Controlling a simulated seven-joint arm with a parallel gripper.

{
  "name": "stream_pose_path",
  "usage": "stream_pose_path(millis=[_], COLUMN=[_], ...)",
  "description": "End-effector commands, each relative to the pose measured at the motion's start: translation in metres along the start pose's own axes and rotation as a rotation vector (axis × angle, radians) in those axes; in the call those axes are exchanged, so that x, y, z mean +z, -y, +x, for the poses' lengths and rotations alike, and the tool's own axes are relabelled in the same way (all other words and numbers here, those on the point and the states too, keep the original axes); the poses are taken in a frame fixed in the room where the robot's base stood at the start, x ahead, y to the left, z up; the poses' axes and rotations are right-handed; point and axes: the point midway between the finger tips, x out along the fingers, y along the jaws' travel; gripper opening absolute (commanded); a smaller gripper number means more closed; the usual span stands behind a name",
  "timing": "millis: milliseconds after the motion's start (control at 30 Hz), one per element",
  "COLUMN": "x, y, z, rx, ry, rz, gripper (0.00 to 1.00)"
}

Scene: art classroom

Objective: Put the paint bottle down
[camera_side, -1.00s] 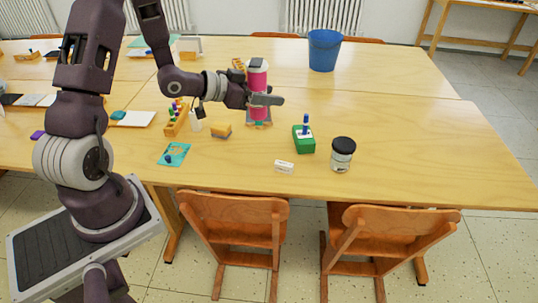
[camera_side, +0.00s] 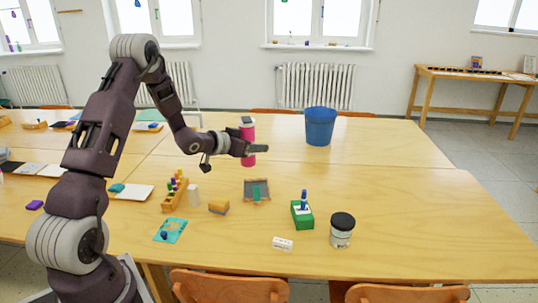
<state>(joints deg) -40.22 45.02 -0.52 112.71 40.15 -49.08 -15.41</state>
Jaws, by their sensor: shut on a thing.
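The paint bottle (camera_side: 248,132) is bright pink with a dark and pale top. It is upright, and my gripper (camera_side: 257,149) is shut around its middle from the left. The bottle's lower end shows just below the fingers. I cannot tell whether it touches the table (camera_side: 400,195) or hangs just above it. It is behind a small grey tray (camera_side: 246,197) that has a green item in it.
A blue bucket (camera_side: 320,127) stands to the right. In front are a green block with a blue peg (camera_side: 302,220), a black-lidded jar (camera_side: 342,229), a white box (camera_side: 282,244), a sponge (camera_side: 218,207) and a wooden rack (camera_side: 170,199). The table's right side is clear.

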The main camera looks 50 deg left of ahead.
Motion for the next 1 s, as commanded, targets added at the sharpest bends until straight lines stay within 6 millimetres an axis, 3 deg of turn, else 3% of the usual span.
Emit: stream_pose_path(millis=[33,200,300,433,600,1000], x=[0.010,0.051,0.077,0.106,0.124,0.168], y=[0.027,0.120,0.169,0.213,0.238,0.240], z=[0.013,0.047,0.059,0.065,0.067,0.085], rx=[-0.046,-0.207,-0.291,-0.370,-0.416,-0.419], ry=[0.001,0.003,0.001,-0.002,-0.006,-0.006], rz=[-0.019,-0.083,-0.116,-0.147,-0.165,-0.167], gripper=[0.00,0.00,0.00,0.00,0.00,0.00])
